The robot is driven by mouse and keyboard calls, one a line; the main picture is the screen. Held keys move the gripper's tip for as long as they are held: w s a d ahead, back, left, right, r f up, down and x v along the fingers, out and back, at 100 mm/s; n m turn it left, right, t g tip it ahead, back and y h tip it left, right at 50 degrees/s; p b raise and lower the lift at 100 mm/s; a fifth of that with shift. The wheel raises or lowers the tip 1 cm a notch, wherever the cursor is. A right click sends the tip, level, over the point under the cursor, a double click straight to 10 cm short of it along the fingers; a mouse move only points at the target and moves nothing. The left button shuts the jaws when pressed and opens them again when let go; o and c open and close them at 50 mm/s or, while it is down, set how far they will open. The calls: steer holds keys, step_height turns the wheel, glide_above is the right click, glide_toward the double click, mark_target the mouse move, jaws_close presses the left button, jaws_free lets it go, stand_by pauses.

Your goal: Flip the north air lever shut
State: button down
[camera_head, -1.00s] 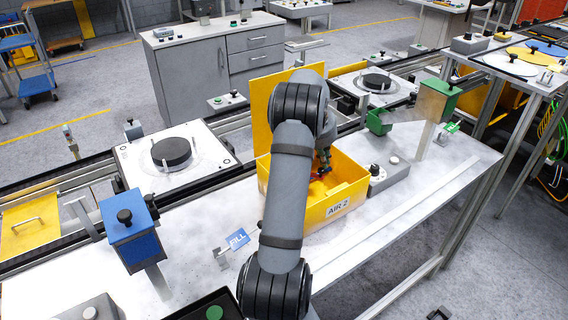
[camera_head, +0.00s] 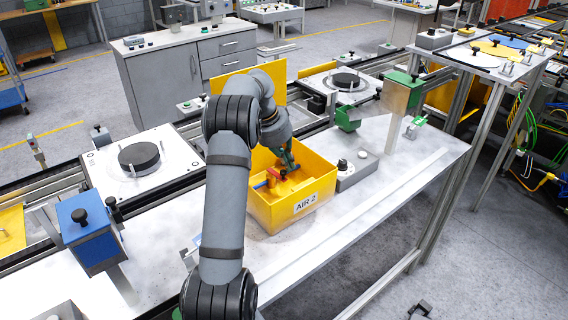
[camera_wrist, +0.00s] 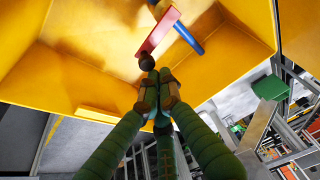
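An open yellow box labelled AIR 2 (camera_head: 306,203) stands on the bench, its lid raised at the back. Inside it a red lever (camera_head: 274,173) sits on a blue pipe. In the wrist view the red lever (camera_wrist: 160,32) ends in a dark round knob (camera_wrist: 146,62) and crosses the blue pipe (camera_wrist: 188,38). My gripper (camera_head: 289,166) reaches down into the box near the lever. In the wrist view my gripper's fingertips (camera_wrist: 157,76) are together, just short of the knob. Nothing shows between them. Whether they touch the knob I cannot tell.
A grey control box (camera_head: 357,171) stands right of the yellow box. A green box (camera_head: 348,118) on a post is behind it. A blue box (camera_head: 92,238) stands at the left. The bench's right front is clear.

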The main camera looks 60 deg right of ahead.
stand_by(0.4)
steer(key=p+v, duration=0.6)
steer(key=v, duration=0.4)
steer(key=shift+p, duration=0.3)
